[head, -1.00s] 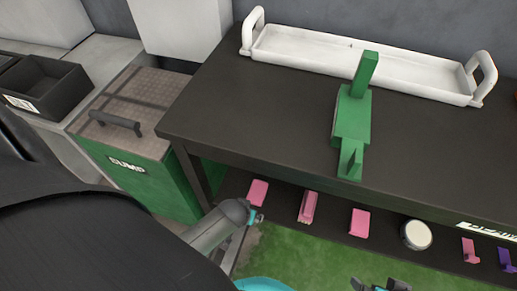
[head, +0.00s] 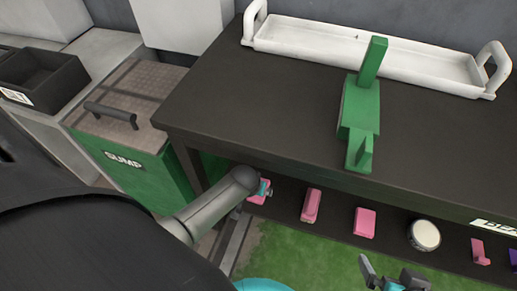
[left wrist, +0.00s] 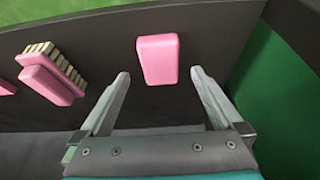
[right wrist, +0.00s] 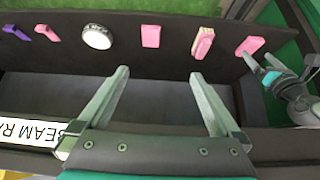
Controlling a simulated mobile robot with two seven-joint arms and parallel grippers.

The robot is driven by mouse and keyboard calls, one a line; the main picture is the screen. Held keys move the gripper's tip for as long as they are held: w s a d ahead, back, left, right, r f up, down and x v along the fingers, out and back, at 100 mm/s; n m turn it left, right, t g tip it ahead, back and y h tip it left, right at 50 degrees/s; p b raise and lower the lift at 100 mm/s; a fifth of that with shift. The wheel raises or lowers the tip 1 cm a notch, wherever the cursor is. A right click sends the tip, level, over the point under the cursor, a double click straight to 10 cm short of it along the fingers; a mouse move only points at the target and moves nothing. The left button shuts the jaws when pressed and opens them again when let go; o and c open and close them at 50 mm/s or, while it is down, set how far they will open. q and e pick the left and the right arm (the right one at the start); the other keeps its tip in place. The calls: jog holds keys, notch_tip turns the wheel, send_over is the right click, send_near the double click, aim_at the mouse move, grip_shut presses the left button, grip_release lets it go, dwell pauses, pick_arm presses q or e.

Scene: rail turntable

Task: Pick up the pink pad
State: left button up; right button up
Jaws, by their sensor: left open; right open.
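A plain pink pad (head: 258,194) lies at the left end of the dark low shelf, partly hidden by my left arm in the head view. In the left wrist view this pad (left wrist: 158,58) is just beyond and between the tips of my left gripper (left wrist: 160,76), which is open, empty and apart from it. A similar plain pink block (head: 365,222) lies further right, with a pink brush (head: 311,205) with pale bristles (left wrist: 40,50) between the two. My right gripper (head: 388,270) is open and empty in front of the shelf; its fingers show in the right wrist view (right wrist: 159,75).
A black table (head: 270,110) overhangs the low shelf and carries a green stand (head: 358,108) and a white handled tray (head: 340,45). A round white-topped item (head: 424,235) and a pink hooked piece (head: 480,252) lie further right. A green sump box (head: 140,175) stands left.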

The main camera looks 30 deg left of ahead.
pick_arm(q)
jog(key=shift+w+f, duration=0.1)
jog(key=shift+w, duration=0.15)
jog(key=shift+w+a+f+b, duration=0.15)
jog(key=shift+f+b, duration=0.2)
jog(key=shift+b, duration=0.2)
jog(key=shift+b+x, duration=0.65)
jog(key=shift+x, duration=0.15)
jog(key=shift+w+f+b, duration=0.2)
jog(key=shift+f+b, duration=0.35)
jog(key=shift+f, duration=0.05)
jog(key=shift+w+f, duration=0.15)
jog(key=shift+f, duration=0.15)
jog(key=shift+w+a+f+b, duration=0.1)
jog(key=shift+f+b, duration=0.1)
jog(key=shift+b, duration=0.25)
pick_arm(e)
jog(key=w+a+r+t+y, duration=0.2)
jog(key=w+a+t+y, duration=0.1)
jog(key=a+t, duration=0.4)
jog(key=shift+a+y, duration=0.4)
jog(key=shift+y, duration=0.2)
jog(key=shift+r, duration=0.1)
pick_arm(q)
jog(key=c, duration=1.3)
pick_arm(e)
jog(key=shift+t, duration=0.3)
